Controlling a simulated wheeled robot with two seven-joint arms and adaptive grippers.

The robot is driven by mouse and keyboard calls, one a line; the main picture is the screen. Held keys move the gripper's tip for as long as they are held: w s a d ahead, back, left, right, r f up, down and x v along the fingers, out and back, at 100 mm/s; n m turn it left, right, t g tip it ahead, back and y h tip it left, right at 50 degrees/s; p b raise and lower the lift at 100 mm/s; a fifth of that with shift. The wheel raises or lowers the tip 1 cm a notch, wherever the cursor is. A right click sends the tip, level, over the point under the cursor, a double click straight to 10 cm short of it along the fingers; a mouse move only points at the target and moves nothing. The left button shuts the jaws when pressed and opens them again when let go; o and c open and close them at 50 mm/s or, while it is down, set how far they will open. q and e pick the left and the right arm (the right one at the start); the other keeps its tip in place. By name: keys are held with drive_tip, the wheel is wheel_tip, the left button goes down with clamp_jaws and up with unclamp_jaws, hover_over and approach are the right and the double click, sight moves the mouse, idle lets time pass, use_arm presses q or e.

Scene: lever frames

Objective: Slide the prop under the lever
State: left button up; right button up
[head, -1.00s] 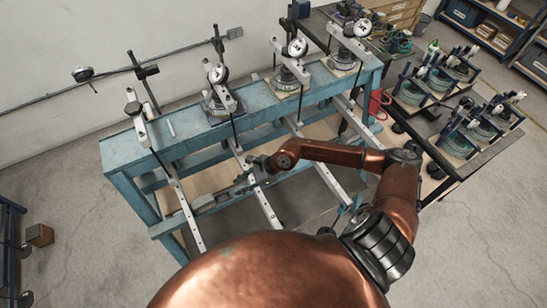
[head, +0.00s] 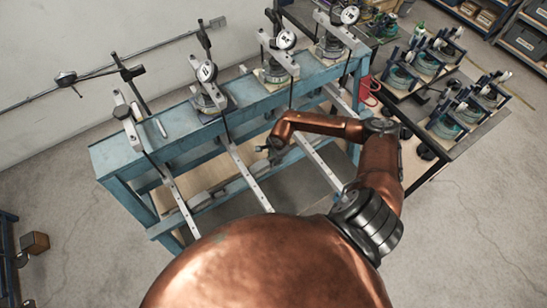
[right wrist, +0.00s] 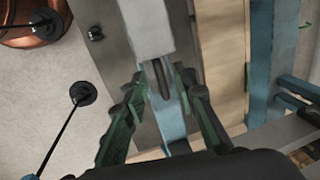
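Long pale levers (head: 250,175) with holes run from the blue bench frame (head: 120,155) toward me. My right gripper (head: 265,147) is small in the head view, between two levers. In the right wrist view its two dark green fingers (right wrist: 163,88) stand apart. A grey bar (right wrist: 152,25) with a narrow slotted end lies in line with the gap, and a blue strip shows behind it. I see no clear grip on it. I cannot tell for sure which piece is the prop. A small pale stick (head: 160,127) lies on the bench top. My left gripper is out of view.
Several dial gauges (head: 207,71) stand on clamps along the bench top. A dark side table (head: 465,125) with racks of parts stands at the right. A red item (head: 370,90) hangs beside the bench. The floor at the lower right is clear.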

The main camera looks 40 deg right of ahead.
drive_tip(key=shift+f, duration=0.25)
drive_tip(key=shift+c, duration=0.2)
clamp_jaws()
idle(0.4)
